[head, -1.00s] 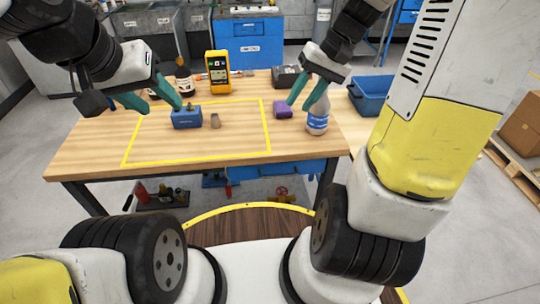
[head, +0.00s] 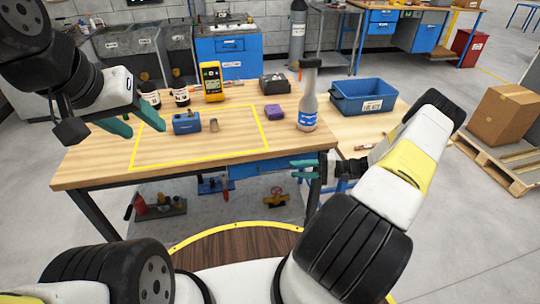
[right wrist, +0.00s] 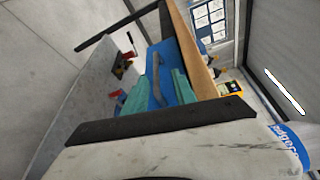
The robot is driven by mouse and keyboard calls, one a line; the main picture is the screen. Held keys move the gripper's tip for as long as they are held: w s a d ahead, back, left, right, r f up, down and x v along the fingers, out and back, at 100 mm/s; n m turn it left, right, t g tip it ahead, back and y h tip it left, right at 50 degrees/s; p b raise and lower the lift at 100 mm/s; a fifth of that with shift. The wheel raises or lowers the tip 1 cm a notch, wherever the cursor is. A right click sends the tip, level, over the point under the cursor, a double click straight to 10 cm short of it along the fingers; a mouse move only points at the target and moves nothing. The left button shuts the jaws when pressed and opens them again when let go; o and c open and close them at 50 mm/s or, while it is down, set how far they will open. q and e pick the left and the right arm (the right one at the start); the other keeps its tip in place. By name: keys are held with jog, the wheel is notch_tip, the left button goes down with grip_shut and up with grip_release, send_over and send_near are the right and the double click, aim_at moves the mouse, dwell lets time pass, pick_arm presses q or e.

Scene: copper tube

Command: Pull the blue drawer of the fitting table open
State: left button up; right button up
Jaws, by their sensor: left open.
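The fitting table (head: 90,163) has a wooden top with a yellow outline. Its blue drawer (head: 250,168) is under the front edge at the right, and looks shut. In the right wrist view, the blue drawer front (right wrist: 180,88) and its bar handle (right wrist: 156,72) show beyond my fingers. My left gripper (head: 147,130) is open and empty above the table's left part.
A blue bin (head: 363,97) stands on the right. Valves and fittings (head: 275,198) lie on the lower shelf.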

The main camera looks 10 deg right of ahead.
aim_at(279, 170)
jog(key=shift+d+f+m+t, duration=0.1)
jog(key=shift+f+m+t, duration=0.2)
jog(key=shift+f, duration=0.3)
jog(key=x, duration=0.7)
jog(key=shift+w+a, duration=0.1)
jog(key=shift+a, duration=0.25)
jog(key=shift+c, duration=0.2)
grip_shut()
dwell(0.5)
